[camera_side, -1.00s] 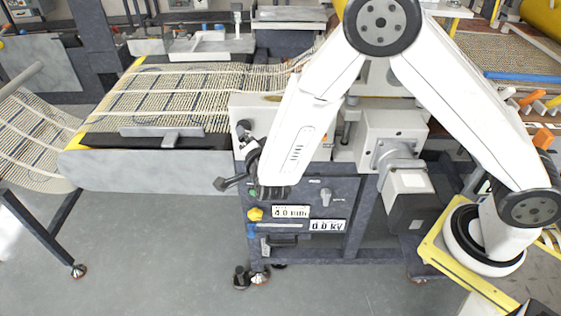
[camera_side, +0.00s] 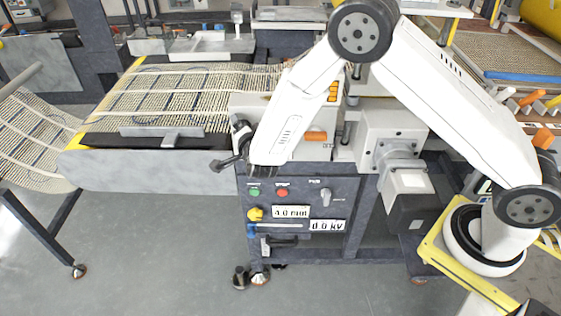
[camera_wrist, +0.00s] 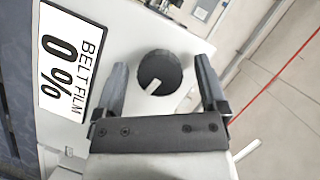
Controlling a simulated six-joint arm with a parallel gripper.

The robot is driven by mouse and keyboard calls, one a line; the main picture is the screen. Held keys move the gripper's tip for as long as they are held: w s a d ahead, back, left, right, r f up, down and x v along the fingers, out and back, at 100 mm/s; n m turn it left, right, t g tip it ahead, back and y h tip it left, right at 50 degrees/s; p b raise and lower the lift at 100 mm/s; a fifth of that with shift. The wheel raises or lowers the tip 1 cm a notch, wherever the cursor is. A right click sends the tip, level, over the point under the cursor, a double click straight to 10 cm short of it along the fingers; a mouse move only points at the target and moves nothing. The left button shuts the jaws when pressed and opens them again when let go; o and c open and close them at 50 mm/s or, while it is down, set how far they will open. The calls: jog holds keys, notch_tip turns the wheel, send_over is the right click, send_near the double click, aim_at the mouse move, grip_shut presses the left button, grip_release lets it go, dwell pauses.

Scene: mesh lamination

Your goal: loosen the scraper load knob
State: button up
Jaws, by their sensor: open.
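A dark round knob with a pale pointer bar (camera_wrist: 153,86) stands on a light grey panel in the wrist view; I take it as the scraper load knob. My gripper (camera_wrist: 161,66) is open, with one finger left of the knob and one right of it. A gap shows on each side in this view; I cannot tell how deep the fingers reach. In the side view my gripper (camera_side: 232,151) is at the left end of the machine housing, above the control panel. I cannot make out the knob there.
A "BELT FILM 0 %" display (camera_wrist: 68,57) is left of the knob. The front control panel (camera_side: 318,262) has buttons, a yellow knob (camera_side: 255,214) and readouts of 4.0 mm and 0.0 kV. The mesh belt (camera_side: 165,98) runs left of the housing. Open floor shows in front.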

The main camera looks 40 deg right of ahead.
jog(key=shift+w, duration=0.1)
grip_shut()
dwell(0.3)
jog(key=shift+n, duration=0.4)
jog(key=n+g+h, duration=0.1)
jog(key=n+g, duration=0.1)
jog(key=n, duration=0.1)
jog(key=n+g+h, duration=0.1)
jog(key=n+g, duration=0.1)
jog(key=n, duration=0.1)
jog(key=n+g+h, duration=0.1)
jog(key=n, duration=0.1)
jog(key=n+h, duration=0.1)
jog(key=n, duration=0.1)
jog(key=shift+w+g, duration=0.1)
jog(key=shift+g, duration=0.3)
jog(key=n+g+h, duration=0.1)
jog(key=n+h, duration=0.1)
jog(key=n, duration=0.1)
dwell(0.6)
jog(key=shift+n, duration=0.3)
